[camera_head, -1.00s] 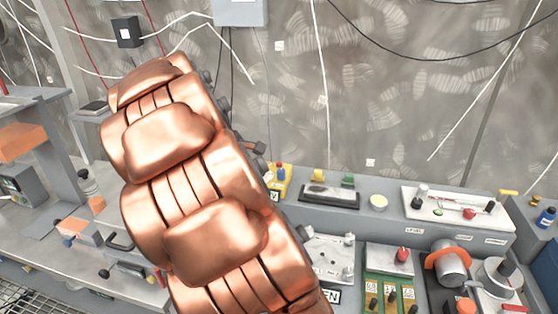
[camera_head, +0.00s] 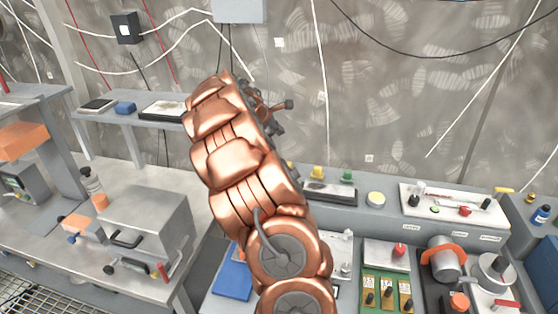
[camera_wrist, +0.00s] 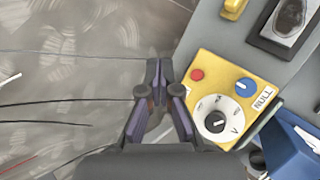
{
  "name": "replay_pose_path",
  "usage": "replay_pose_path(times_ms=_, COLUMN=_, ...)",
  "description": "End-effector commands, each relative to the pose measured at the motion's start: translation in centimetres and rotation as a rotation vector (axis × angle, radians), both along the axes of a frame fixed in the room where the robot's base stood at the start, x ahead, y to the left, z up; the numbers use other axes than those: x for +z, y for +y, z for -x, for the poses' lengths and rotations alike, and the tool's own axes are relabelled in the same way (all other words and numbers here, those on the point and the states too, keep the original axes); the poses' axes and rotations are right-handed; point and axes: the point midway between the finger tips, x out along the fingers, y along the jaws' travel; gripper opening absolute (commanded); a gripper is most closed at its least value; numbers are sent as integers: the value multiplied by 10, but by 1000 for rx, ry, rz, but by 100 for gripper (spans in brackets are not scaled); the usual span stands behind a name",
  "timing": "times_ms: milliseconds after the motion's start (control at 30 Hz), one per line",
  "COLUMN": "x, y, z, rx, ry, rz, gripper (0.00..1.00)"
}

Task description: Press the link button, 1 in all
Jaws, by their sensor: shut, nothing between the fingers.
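No label reading "link" can be made out, so I cannot tell which control is the link button. In the wrist view my gripper (camera_wrist: 157,92) is shut and empty, to the left of a yellow control box (camera_wrist: 212,68). The box bears a small red button (camera_wrist: 197,75), a blue knob (camera_wrist: 246,86), a white dial (camera_wrist: 216,120) and a NULL label (camera_wrist: 264,98). In the head view the gripper (camera_head: 278,105) is up against the wall backdrop, partly hidden by my copper arm. The arm hides the yellow box there. A round cream button (camera_head: 376,198) sits on the back ledge.
A dark tray (camera_head: 328,194) stands by a yellow knob (camera_head: 318,172) and a green knob (camera_head: 347,176). A white panel (camera_head: 425,191), a green switch board (camera_head: 387,289) and an orange-banded cylinder (camera_head: 443,258) lie right. A grey box (camera_head: 150,225) stands left.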

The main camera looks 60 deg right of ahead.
Motion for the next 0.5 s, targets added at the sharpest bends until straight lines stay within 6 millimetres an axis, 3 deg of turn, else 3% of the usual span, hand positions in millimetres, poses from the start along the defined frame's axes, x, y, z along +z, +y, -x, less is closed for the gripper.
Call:
replay_pose_path(times_ms=267, x=-5, y=0, z=0, rx=-2, ry=-1, rz=-1, gripper=0)
replay_pose_path(times_ms=500, x=-25, y=0, z=1, rx=-3, ry=0, rz=-1, gripper=0)
